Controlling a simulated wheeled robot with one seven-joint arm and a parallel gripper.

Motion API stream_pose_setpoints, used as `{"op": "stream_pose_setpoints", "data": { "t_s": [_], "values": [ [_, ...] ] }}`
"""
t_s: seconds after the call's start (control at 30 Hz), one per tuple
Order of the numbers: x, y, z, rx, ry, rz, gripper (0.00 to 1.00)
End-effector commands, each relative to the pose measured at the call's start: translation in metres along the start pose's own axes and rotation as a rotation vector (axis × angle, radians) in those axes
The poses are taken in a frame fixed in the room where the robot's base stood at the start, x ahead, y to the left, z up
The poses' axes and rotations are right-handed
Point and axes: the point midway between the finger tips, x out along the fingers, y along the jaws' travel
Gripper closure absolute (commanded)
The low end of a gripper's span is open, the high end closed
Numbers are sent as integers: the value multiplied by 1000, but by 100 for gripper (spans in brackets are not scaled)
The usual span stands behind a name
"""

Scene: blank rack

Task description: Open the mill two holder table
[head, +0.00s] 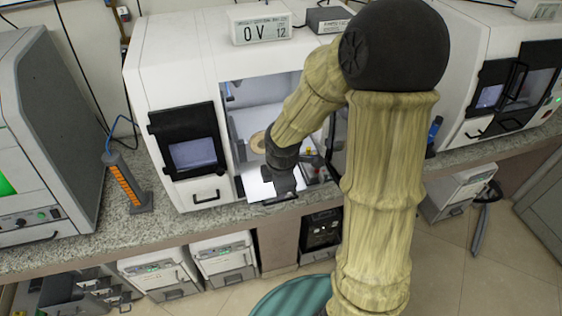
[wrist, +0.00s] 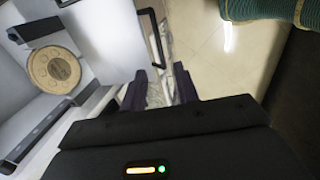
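A white mill (head: 180,75) stands on the counter with its front bay open. Inside the bay, a round tan disc (head: 258,142) sits at the back; in the wrist view the disc (wrist: 53,69) lies in a pale holder with dark parts at its edge. My gripper (head: 285,185) is at the front lower edge of the bay, above a white panel (head: 258,188). In the wrist view my gripper (wrist: 160,88) has its two dark fingers apart with nothing seen between them. A black bar handle (wrist: 153,38) is just beyond the fingers. I cannot tell whether they touch it.
A second white mill (head: 500,75) stands to the right, its dark-windowed door shut. A grey machine (head: 35,130) is at the left. An orange-marked stand (head: 125,183) is on the counter (head: 80,235). Small white units are below the counter. Tiled floor (head: 450,260) shows at right.

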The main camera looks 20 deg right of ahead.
Motion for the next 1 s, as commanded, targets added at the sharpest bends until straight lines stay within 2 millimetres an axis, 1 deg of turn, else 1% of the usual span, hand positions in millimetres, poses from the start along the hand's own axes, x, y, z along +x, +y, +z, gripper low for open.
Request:
{"op": "stream_pose_setpoints", "data": {
  "t_s": [0.03,0.2,0.3,0.43,0.5,0.6,1.0],
  "values": [
    [-15,1,1,4,-1,4,69],
    [-49,1,1,3,-1,4,69],
    [-69,1,1,3,-2,4,69],
    [-87,0,0,2,-2,2,69],
    [-93,0,0,1,-1,2,69],
    [-97,0,0,0,0,0,69],
    [-96,0,0,-1,0,-1,69]
  ]
}}
